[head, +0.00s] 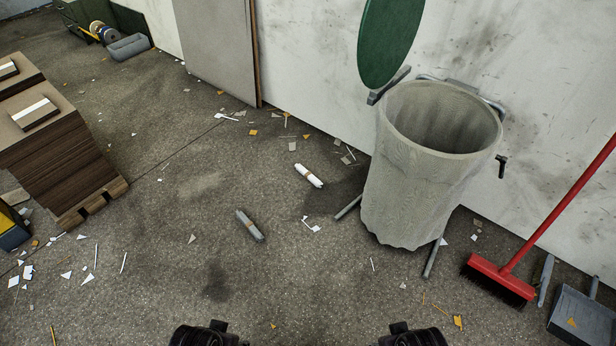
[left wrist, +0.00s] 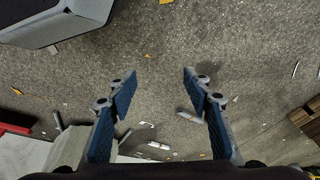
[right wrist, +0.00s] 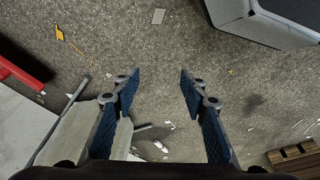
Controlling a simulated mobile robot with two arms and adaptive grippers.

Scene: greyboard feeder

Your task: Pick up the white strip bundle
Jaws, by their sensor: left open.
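The white strip bundle (head: 308,176) lies on the floor in the head view, left of the waste bin, with a brown band round its middle. It also shows small between the fingers in the left wrist view (left wrist: 160,146) and in the right wrist view (right wrist: 161,147). A grey bundle (head: 250,226) lies nearer to me and to the left; the left wrist view shows it too (left wrist: 189,116). My left gripper (left wrist: 160,73) is open and empty, well away from both bundles. My right gripper (right wrist: 160,73) is open and empty too.
A bin with a pale liner (head: 382,205) stands against the wall, its legs reaching the floor near the white bundle. A red broom (head: 500,277) and a dustpan (head: 585,318) are at right. A board stack (head: 70,165) on a pallet stands left. Scraps litter the open floor.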

